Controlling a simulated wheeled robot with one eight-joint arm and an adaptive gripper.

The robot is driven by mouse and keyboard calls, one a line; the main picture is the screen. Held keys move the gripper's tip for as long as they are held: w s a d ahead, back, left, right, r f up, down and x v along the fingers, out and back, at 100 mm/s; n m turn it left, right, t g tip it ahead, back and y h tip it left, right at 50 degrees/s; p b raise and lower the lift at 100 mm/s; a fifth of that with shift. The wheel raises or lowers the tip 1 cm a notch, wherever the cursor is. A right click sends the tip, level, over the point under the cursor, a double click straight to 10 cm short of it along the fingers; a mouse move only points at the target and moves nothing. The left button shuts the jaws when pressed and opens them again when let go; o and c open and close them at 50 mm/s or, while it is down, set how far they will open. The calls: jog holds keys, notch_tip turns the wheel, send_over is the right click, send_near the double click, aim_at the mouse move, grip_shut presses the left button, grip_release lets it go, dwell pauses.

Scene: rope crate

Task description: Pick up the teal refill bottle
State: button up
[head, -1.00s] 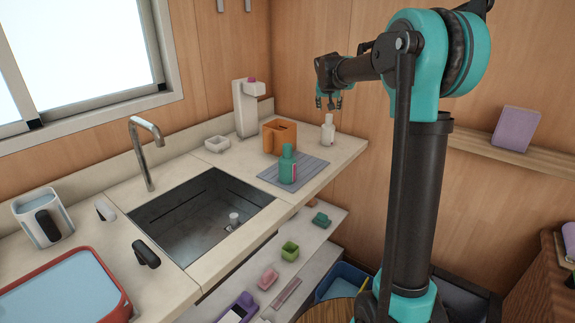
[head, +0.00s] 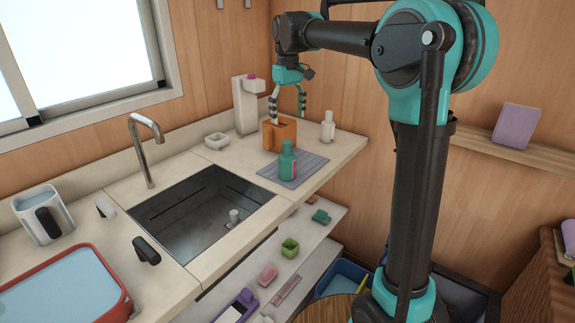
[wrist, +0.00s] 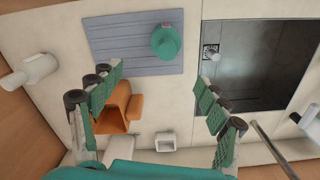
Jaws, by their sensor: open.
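The teal refill bottle (head: 287,161) stands upright on a grey ribbed mat (head: 309,166) on the counter, right of the sink. In the wrist view the bottle (wrist: 166,41) shows from above, near the mat's right end. My gripper (head: 287,108) is open and empty, pointing down, above and behind the bottle near the orange holder. In the wrist view my gripper's two fingers (wrist: 160,95) are spread wide, with the bottle beyond and between them, untouched.
An orange holder (head: 279,134) stands just behind the mat, below my fingers. A white dispenser (head: 246,106), a small white dish (head: 217,141) and a white bottle (head: 328,127) stand nearby. The sink (head: 200,208) is left of the mat. A lower shelf holds small items.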

send_near(287, 162)
jog(key=w+f, duration=0.1)
jog(key=f, duration=0.1)
jog(key=w+f, duration=0.1)
jog(key=f, duration=0.1)
jog(key=w+f, duration=0.2)
jog(key=shift+w+f, duration=0.1)
jog(key=shift+f, duration=0.2)
jog(key=shift+s+f, duration=0.2)
jog(key=shift+f, duration=0.7)
jog(key=shift+s+f, duration=0.2)
jog(key=shift+f, duration=0.65)
jog(key=shift+s+f, duration=0.2)
jog(key=shift+f, duration=0.7)
jog(key=c, duration=1.5)
jog(key=shift+r, duration=0.1)
